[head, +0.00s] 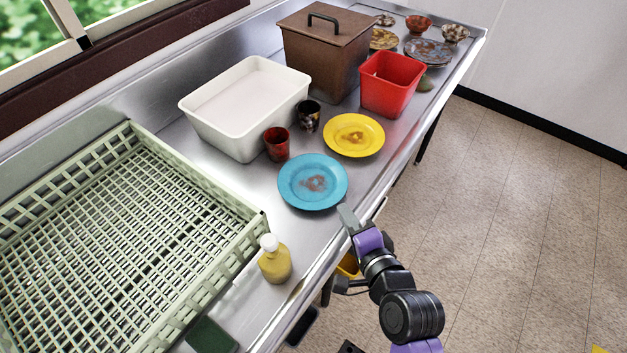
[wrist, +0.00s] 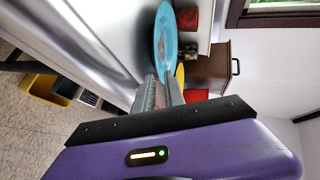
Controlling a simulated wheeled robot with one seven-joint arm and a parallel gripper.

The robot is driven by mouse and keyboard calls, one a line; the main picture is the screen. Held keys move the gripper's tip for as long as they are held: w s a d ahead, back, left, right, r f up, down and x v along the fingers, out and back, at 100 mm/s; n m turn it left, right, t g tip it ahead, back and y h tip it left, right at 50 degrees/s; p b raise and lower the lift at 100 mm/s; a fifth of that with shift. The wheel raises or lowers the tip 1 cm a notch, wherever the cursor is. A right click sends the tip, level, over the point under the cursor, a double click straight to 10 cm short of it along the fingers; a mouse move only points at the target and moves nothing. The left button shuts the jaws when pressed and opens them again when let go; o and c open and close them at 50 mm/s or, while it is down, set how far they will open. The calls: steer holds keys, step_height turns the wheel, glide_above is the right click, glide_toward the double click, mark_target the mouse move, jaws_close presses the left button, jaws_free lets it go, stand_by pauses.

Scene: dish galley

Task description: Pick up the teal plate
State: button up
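The teal plate (head: 295,195) lies on the metal counter, with a brown smear at its middle. My gripper (head: 346,214) is at the counter's front edge, close by the plate's near right rim. In the wrist view the plate (wrist: 163,40) is seen nearly edge-on, just beyond the fingertips. The two fingers of my gripper (wrist: 163,82) stand a little apart there, with the rim in line with the gap. I cannot tell whether the rim is between them or touching either one.
A yellow plate (head: 345,145) lies just behind the teal plate. A dark red cup (head: 276,146), a patterned cup (head: 308,118) and a white tub (head: 215,135) stand beyond. A soap bottle (head: 275,264) and a green rack (head: 250,240) are at left. A red bin (head: 390,95) stands further back.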

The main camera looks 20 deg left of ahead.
mark_target(337, 201)
steer(key=shift+p+x, duration=0.4)
steer(key=shift+x, duration=2.15)
steer(key=shift+d+f, duration=0.1)
jaws_close()
